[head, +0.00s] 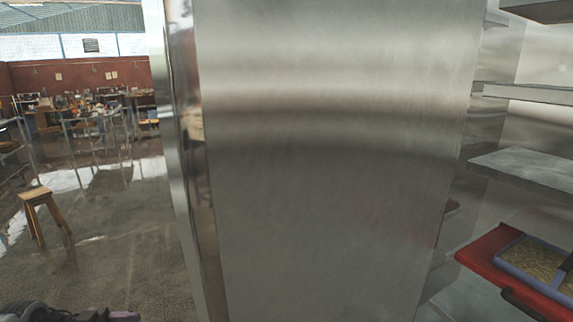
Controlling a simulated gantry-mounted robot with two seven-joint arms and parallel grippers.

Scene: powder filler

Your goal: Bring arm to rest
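A dark part, probably of my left arm, shows at the bottom left edge of the head view. It ends in a small purplish piece on its right. It is cut off by the frame, so I cannot make out fingers or whether they hold anything. My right gripper does not show. No task object can be picked out with certainty.
A large brushed-metal panel (330,150) fills the middle. On the right are metal shelves (530,165) and a red tray (488,252) with a purple-rimmed container (535,282) of yellowish contents. A wooden stool (35,196) stands on the open floor (110,245) at left.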

